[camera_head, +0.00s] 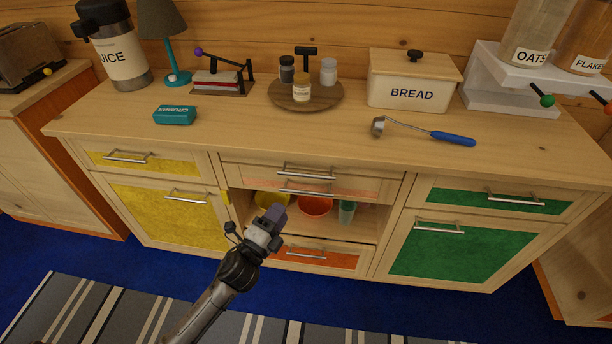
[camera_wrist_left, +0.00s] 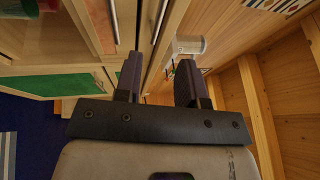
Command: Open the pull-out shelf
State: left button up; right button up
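The middle cabinet has two stacked fronts under the counter. The upper front has a bar handle (camera_head: 305,172). The lower, thin front, which looks like the pull-out shelf (camera_head: 350,187), has a reddish strip and its own bar handle (camera_head: 306,192). Both look closed. My left gripper (camera_head: 275,214) is in front of the open niche, below and left of the lower handle, apart from it as far as I can tell. In the left wrist view its two fingers (camera_wrist_left: 158,82) are spread with nothing held between them. My right gripper is not in view.
The niche holds a yellow bowl (camera_head: 272,202), an orange bowl (camera_head: 315,206) and a green cup (camera_head: 346,212). An orange drawer (camera_head: 330,259) is below. Yellow (camera_head: 165,213) and green (camera_head: 448,246) doors flank it.

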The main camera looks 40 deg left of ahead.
aim_at(306, 176)
pick_arm(q)
jog(key=x, duration=1.3)
jog(key=shift+w, duration=0.4)
jog(key=shift+r, duration=0.1)
grip_shut()
